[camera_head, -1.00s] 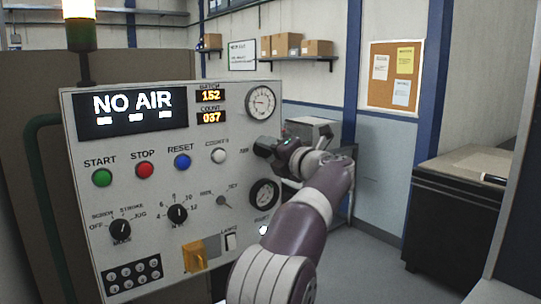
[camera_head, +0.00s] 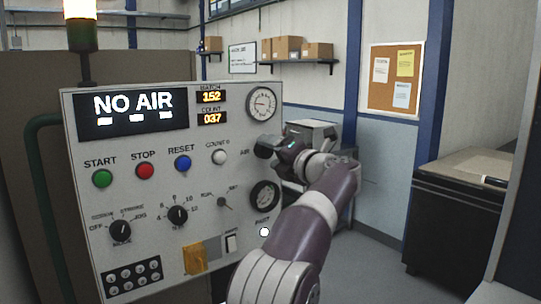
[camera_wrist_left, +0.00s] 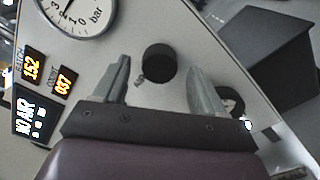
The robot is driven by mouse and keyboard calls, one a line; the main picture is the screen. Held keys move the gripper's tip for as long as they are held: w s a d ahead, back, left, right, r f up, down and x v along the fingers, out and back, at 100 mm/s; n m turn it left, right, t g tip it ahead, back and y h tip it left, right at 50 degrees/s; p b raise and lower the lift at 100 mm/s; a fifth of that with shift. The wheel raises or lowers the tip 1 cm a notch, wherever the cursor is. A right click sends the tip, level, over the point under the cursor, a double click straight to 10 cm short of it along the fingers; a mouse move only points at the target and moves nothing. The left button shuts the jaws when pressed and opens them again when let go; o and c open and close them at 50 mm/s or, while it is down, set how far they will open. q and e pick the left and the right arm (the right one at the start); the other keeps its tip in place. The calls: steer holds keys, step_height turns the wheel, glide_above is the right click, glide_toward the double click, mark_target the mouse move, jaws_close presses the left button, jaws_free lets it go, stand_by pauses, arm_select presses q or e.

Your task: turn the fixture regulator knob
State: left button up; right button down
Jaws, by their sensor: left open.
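The regulator knob is a black round knob on the panel beside the AIR label; it shows in the wrist view (camera_wrist_left: 158,63) and, partly covered by my gripper, in the head view (camera_head: 264,151). My left gripper (camera_head: 281,152) is in front of the panel's right edge at the knob. In the wrist view the left gripper (camera_wrist_left: 159,72) is open, with one grey finger on each side of the knob and a gap on both sides. I cannot tell how deep the fingers reach along it. The pressure gauge (camera_head: 262,103) is above the knob. My right gripper is not in view.
The display (camera_head: 125,113) reads NO AIR. A black round dial (camera_head: 265,195) sits close below the knob. Push buttons, selector knobs and a yellow part (camera_head: 194,259) are further left and below. A grey machine box (camera_head: 311,131) stands behind my gripper. A dark cabinet (camera_head: 455,225) is at right.

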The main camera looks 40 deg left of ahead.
arm_select(q)
steer(key=b+v, duration=0.2)
steer(key=v, duration=0.9)
steer(key=shift+d+b, duration=0.2)
steer(key=shift+b, duration=0.1)
steer(key=shift+s, duration=0.1)
